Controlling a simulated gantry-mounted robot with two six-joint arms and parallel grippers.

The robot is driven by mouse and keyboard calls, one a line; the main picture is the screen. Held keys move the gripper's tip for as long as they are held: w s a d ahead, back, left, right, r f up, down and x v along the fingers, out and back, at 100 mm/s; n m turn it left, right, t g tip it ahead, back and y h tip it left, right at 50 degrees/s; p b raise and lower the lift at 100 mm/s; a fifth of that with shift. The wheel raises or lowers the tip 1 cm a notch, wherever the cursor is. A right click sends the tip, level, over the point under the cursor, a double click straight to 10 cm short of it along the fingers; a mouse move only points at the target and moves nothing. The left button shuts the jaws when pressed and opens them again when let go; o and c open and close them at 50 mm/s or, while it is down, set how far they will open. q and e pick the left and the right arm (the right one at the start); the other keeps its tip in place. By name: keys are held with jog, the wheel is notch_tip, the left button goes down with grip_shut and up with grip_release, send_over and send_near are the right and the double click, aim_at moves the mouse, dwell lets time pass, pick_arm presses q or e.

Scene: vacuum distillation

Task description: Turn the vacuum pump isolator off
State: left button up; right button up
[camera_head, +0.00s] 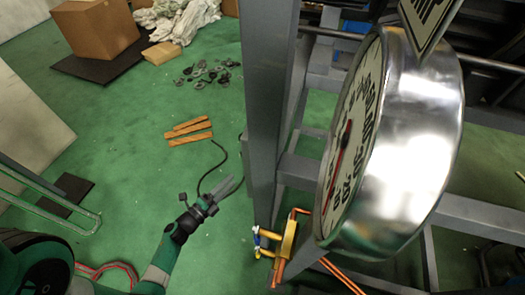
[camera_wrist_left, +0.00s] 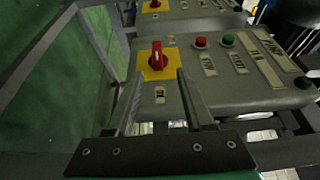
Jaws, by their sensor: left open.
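A red rotary isolator knob (camera_wrist_left: 157,55) sits on a yellow plate (camera_wrist_left: 146,71) on a grey control box in the left wrist view. Its handle points up and down in the picture. My left gripper (camera_wrist_left: 160,74) is open and empty, its two fingers on either side of the knob in the picture; the knob appears beyond the fingertips, and I cannot tell the gap. A second red knob (camera_wrist_left: 155,3) on yellow is cut by the top edge. I cannot read which is the vacuum pump's. In the head view my left gripper (camera_head: 233,188) is beside a grey post. My right gripper is not in view.
The grey box (camera_wrist_left: 225,97) also carries a red button (camera_wrist_left: 200,42), a green button (camera_wrist_left: 228,40) and several labels. In the head view a grey post (camera_head: 265,100) and a large round gauge (camera_head: 400,140) stand right of my left gripper. Green floor lies left.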

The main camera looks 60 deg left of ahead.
pick_arm(q)
jog(key=b+x, duration=0.1)
jog(key=x, duration=0.2)
jog(key=b+x, duration=0.1)
jog(key=x, duration=0.2)
jog(key=b+x, duration=0.2)
jog(key=x, duration=0.1)
jog(key=shift+w+a+f, duration=0.1)
jog(key=shift+w+f, duration=0.05)
jog(key=shift+f, duration=0.2)
jog(key=shift+w+a, duration=0.1)
jog(key=shift+w, duration=0.15)
jog(key=shift+s, duration=0.1)
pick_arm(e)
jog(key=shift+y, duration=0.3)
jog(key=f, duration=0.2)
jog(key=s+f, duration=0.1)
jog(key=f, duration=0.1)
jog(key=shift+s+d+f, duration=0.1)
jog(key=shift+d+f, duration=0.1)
pick_arm(q)
jog(key=shift+c, duration=0.3)
jog(key=shift+r, duration=0.1)
grip_shut()
